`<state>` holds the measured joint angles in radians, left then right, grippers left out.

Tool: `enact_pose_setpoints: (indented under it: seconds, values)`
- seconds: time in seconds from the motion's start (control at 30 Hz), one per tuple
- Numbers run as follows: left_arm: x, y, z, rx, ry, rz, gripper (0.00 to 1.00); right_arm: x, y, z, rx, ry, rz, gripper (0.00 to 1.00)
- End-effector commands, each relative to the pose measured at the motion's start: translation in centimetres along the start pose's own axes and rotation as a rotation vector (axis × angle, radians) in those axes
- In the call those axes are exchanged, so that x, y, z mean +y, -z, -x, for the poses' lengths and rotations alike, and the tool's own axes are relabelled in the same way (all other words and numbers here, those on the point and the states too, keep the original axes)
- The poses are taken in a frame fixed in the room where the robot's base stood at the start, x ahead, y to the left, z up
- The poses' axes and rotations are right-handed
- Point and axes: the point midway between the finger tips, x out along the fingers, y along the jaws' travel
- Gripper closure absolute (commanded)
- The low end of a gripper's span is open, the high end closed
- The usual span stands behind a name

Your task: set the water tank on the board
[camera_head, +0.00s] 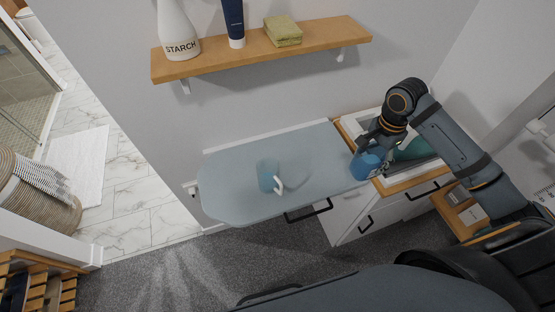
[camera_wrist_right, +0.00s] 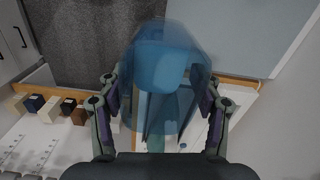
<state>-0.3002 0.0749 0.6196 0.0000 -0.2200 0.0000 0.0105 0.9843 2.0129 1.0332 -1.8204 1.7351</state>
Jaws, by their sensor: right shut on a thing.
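The water tank (camera_head: 366,167) is a translucent blue vessel, held at the right end of the board, by the cabinet edge. My right gripper (camera_head: 371,148) is shut on it from above. In the right wrist view the tank (camera_wrist_right: 160,55) sits between the two fingers of the right gripper (camera_wrist_right: 161,92). The board (camera_head: 225,196) is a pale blue-grey ironing board. I cannot tell whether the tank touches the board. My left gripper is not in view.
A teal appliance (camera_head: 415,150) sits on the cabinet at right. A wooden shelf (camera_head: 240,52) holds a starch bottle (camera_head: 178,32), a dark tube and a sponge. The board's left end is clear.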

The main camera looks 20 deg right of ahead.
Motion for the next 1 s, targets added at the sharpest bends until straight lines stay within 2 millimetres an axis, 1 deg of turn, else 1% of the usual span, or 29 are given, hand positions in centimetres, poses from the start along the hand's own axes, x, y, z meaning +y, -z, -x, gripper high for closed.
enact_pose_setpoints:
  seconds: [0.17, 0.27, 0.37, 0.47, 0.6, 0.67, 0.73, 0.8, 0.9, 1.0]
  values:
    - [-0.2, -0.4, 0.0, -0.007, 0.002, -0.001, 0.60, -0.2, -0.1, -0.1, -0.003, 0.003, -0.005, 0.75]
    - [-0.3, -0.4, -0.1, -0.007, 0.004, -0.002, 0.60, -1.2, -0.6, -0.5, -0.007, 0.010, -0.005, 0.75]
    - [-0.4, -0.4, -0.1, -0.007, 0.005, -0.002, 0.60, -2.5, -1.4, -1.0, -0.012, 0.008, -0.003, 0.75]
    - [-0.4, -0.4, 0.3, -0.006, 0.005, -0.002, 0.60, -4.0, -2.1, -1.7, -0.011, 0.007, -0.004, 0.75]
    - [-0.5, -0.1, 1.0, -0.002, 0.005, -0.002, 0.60, -6.7, -3.4, -2.9, -0.012, 0.004, -0.001, 0.75]
    - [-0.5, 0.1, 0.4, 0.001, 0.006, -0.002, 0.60, -8.2, -4.0, -3.9, -0.012, 0.005, -0.002, 0.75]
    - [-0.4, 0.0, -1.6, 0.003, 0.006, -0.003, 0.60, -9.3, -4.5, -6.2, -0.007, 0.002, -0.002, 0.75]
    - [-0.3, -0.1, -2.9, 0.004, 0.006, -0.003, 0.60, -10.3, -4.8, -7.6, -0.005, 0.003, 0.000, 0.75]
    - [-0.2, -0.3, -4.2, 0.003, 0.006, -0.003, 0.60, -11.3, -5.3, -8.7, -0.003, 0.003, -0.001, 0.75]
    - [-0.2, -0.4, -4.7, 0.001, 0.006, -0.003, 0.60, -11.9, -5.5, -9.2, -0.001, 0.003, -0.001, 0.75]
